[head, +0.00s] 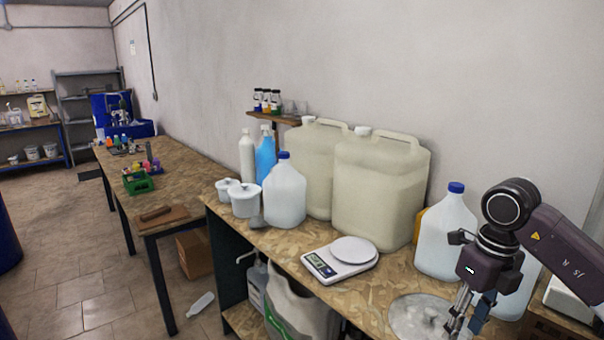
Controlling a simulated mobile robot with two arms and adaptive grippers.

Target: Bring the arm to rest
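My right arm comes in from the right edge, and its gripper (464,322) points down over the front right of the workbench (375,291). The fingers are partly cut off by the lower edge, so I cannot tell whether they are open or shut. The gripper overlaps the right side of a round, pale dish or lid (408,314) in the picture; contact cannot be told. My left gripper is not in view.
A blue-capped jug (440,240) stands just behind the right gripper. A white scale (330,270) lies left of the dish. Two large beige canisters (375,195) stand against the wall. A white jug (285,198) and spray bottle (265,160) are farther left.

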